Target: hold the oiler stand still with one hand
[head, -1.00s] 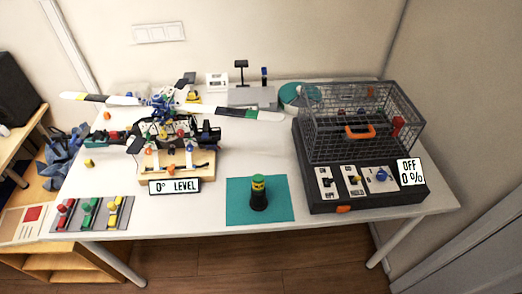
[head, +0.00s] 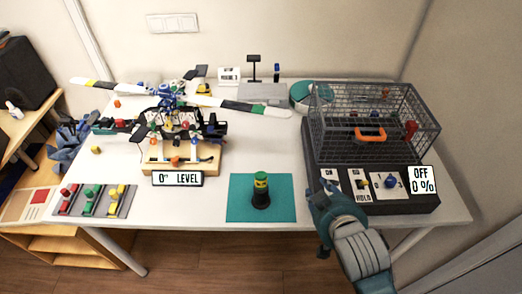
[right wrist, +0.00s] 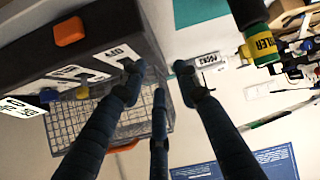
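The oiler stand (head: 260,200) is a black upright holder on a teal mat (head: 238,211) near the table's front edge. The oiler (head: 261,181), with a green top and yellow band, stands upright in it. In the right wrist view the labelled oiler (right wrist: 262,46) and its black stand (right wrist: 249,12) appear upside down at the top right, outside the fingers. My right gripper (head: 318,197) is right of the mat, in front of the cage's control panel, apart from the stand. In the right wrist view its fingers (right wrist: 157,75) are spread and empty. My left gripper is not in view.
A wire cage (head: 363,125) with a dark switch panel (head: 405,201) fills the right of the table. A model helicopter rig on a wooden base (head: 157,168) stands left of the mat. Colored clamps lie on a grey mat (head: 127,200) at front left.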

